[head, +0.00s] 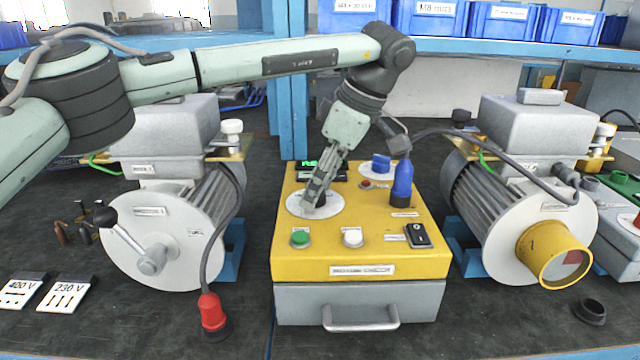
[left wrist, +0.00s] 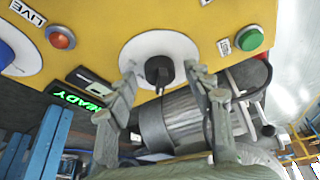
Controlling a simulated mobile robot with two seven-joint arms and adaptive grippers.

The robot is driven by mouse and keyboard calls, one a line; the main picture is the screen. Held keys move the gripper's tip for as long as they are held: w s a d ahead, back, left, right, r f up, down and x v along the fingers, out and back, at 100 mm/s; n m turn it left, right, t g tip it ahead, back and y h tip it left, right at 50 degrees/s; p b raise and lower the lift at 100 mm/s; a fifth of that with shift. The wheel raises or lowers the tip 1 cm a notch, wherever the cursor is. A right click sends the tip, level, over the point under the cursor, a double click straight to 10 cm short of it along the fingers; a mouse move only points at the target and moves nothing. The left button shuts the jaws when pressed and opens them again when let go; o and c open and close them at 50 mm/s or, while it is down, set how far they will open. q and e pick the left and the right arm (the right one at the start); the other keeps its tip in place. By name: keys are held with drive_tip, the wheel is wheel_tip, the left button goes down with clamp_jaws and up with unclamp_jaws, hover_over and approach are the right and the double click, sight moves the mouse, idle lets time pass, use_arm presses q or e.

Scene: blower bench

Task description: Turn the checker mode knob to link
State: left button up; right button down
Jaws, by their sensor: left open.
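The yellow-topped checker box (head: 290,260) stands mid-bench in the head view. A black knob (left wrist: 158,68) sits on a round white dial (left wrist: 138,50) in the left wrist view; I take it as the mode knob. In the head view the dial (head: 334,205) is at the box's left back, with the knob mostly hidden by my gripper. My left gripper (head: 314,198) points down over the dial. Its open fingers are on either side of the knob, and contact cannot be told. The knob's setting and dial marks are unreadable. My right gripper is out of view.
On the box are a blue knob (head: 381,162), a blue plug (head: 402,184), a green button (head: 300,238), a white button (head: 352,237) and a black rocker switch (head: 418,236). Blower motors stand left (head: 165,245) and right (head: 505,235). A red plug (head: 211,312) stands in front.

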use_arm(q)
drive_tip(key=shift+r, duration=0.1)
drive_tip(key=v, duration=1.2)
